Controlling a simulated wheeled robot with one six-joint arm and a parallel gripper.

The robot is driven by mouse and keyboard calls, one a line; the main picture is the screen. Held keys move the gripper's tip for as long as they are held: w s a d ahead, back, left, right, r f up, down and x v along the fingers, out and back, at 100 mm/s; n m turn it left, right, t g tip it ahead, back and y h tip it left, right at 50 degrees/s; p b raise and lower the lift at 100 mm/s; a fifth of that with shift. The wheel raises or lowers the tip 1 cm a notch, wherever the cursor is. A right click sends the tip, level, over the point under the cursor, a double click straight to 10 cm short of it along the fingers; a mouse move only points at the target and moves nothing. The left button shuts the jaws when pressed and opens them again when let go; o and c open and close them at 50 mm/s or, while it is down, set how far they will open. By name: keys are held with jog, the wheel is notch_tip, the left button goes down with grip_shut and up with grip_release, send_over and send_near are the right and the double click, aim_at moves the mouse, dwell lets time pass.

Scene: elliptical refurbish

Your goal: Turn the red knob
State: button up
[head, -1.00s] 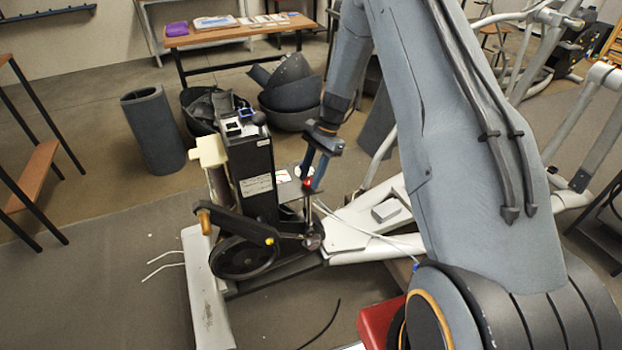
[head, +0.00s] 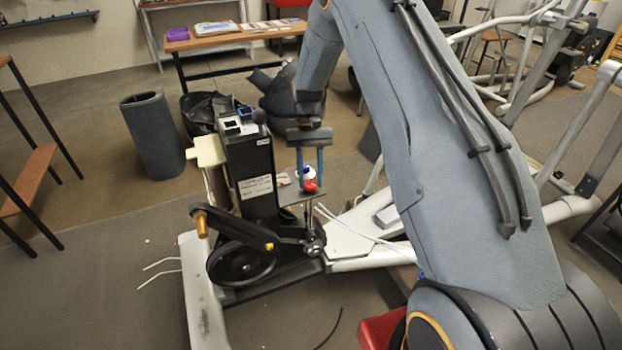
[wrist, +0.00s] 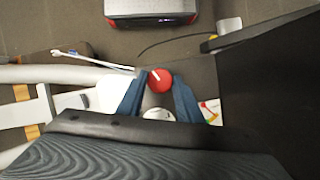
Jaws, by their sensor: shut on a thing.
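The red knob (head: 311,186) sits above a small grey plate (head: 290,195) beside the black upright housing (head: 252,165) of the elliptical. My gripper (head: 311,178) points down at the knob, with one blue finger on either side of it. In the wrist view the round red knob (wrist: 159,80), with a white mark on its top, lies between the two blue fingertips (wrist: 158,84). The fingers are shut on the knob. A white round part (wrist: 158,114) shows next to it, nearer the gripper body.
The black flywheel and crank (head: 242,258) and the white frame (head: 200,290) are below and left. A white frame beam (head: 365,245) runs to the right. A grey cylinder (head: 152,132) and a wooden table (head: 215,42) stand behind.

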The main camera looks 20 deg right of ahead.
aim_at(309, 182)
jog(key=n+h, duration=0.1)
jog(key=n, duration=0.1)
jog(key=n+h, duration=0.1)
jog(key=n, duration=0.2)
jog(key=shift+s+a+n, duration=0.1)
jog(key=shift+a+n, duration=0.1)
jog(key=shift+n, duration=0.1)
jog(key=shift+a+n+t+h+p, duration=0.1)
jog(key=shift+n+t+h+p, duration=0.4)
jog(key=shift+n, duration=1.5)
jog(key=shift+h, duration=0.3)
jog(key=o, duration=1)
jog(key=shift+o, duration=0.2)
notch_tip(309, 182, up, 10)
jog(key=b, duration=0.1)
